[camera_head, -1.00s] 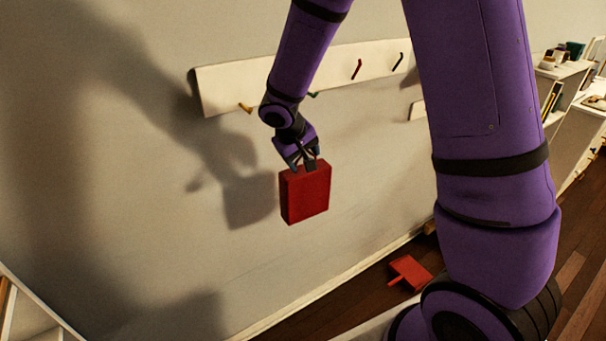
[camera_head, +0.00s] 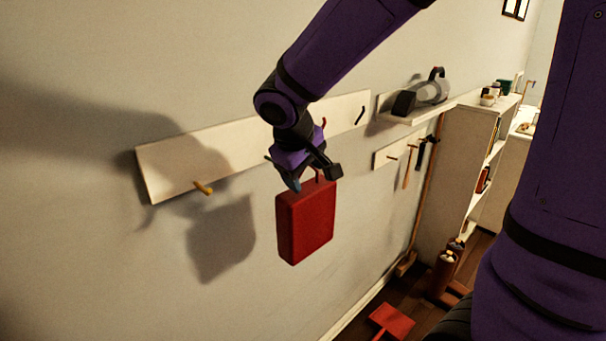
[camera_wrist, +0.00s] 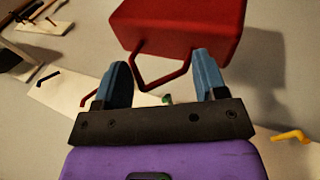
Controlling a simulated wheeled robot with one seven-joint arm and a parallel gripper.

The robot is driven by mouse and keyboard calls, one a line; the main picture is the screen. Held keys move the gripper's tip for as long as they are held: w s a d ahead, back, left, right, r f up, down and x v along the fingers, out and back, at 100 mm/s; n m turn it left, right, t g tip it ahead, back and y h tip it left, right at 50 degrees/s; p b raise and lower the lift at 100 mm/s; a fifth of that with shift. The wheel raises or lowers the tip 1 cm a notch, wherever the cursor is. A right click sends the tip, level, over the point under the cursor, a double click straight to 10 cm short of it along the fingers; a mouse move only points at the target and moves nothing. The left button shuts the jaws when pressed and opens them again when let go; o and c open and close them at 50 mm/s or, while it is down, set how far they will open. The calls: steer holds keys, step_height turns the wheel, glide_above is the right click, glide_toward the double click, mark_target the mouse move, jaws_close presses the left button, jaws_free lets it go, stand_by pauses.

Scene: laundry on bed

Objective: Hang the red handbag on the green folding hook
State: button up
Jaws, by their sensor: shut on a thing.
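The red handbag (camera_head: 306,220) hangs upright from my gripper (camera_head: 314,180), clear of the floor and in front of the wall. Its thin handle (camera_wrist: 160,84) lies between my two blue fingers in the wrist view, and my gripper is shut on it. The green hook (camera_wrist: 167,99) shows only as a small green bit just past the handle in the wrist view. In the head view my gripper mostly covers the hook's place on the white board (camera_head: 165,160). I cannot tell whether the handle touches the hook.
A yellow hook (camera_head: 203,187) is left of my gripper on the board; a black hook (camera_head: 360,115) is to the right. A shelf (camera_head: 415,113) with a grey appliance and a small tool rack (camera_head: 382,158) are further right. A red dustpan-like thing (camera_head: 391,321) lies on the floor.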

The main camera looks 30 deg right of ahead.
steer(key=w+a+f, duration=0.1)
steer(key=w+a, duration=0.2)
steer(key=w, duration=0.7)
steer(key=shift+w+a+f, duration=0.25)
steer(key=shift+w+f, duration=0.05)
steer(key=shift+f, duration=0.1)
stand_by(1.1)
stand_by(0.6)
steer(key=o, duration=1.6)
steer(key=shift+o, duration=0.2)
steer(key=shift+f, duration=0.1)
